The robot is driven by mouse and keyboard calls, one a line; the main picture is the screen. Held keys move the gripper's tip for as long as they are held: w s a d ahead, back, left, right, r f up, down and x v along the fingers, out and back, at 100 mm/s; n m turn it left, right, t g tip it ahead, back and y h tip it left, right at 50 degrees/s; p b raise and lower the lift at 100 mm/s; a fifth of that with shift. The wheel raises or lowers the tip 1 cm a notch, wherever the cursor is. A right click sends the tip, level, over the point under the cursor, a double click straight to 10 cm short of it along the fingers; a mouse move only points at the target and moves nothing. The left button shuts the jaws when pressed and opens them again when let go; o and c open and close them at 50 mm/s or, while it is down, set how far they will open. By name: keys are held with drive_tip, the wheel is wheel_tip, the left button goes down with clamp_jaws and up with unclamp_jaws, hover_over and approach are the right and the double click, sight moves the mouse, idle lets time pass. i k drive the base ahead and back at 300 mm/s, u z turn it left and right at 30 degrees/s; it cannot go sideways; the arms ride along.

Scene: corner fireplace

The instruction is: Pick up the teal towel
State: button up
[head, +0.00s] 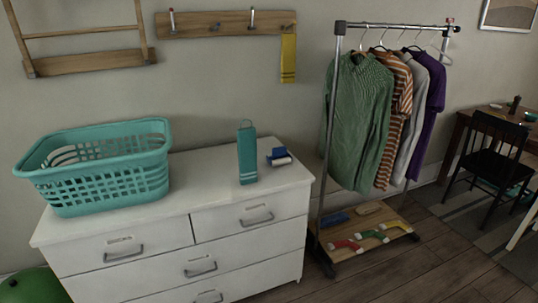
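The teal towel (247,155) is a narrow upright strip with pale stripes near its lower end and a small loop at its top. It appears to stand on the white dresser top (205,180), right of the middle, though I cannot tell for sure whether its lower edge touches the surface. Nothing covers it from this side. My gripper is not in view.
A teal laundry basket (100,180) stands left of the towel, and a blue and white roller (279,157) lies close to its right. A peg rail (225,24) with a yellow towel (288,58) is above. A clothes rack (330,140) stands right of the dresser.

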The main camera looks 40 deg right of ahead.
sight(247, 143)
drive_tip(key=z, duration=0.8)
drive_tip(key=k, duration=0.95)
drive_tip(key=i, duration=0.85)
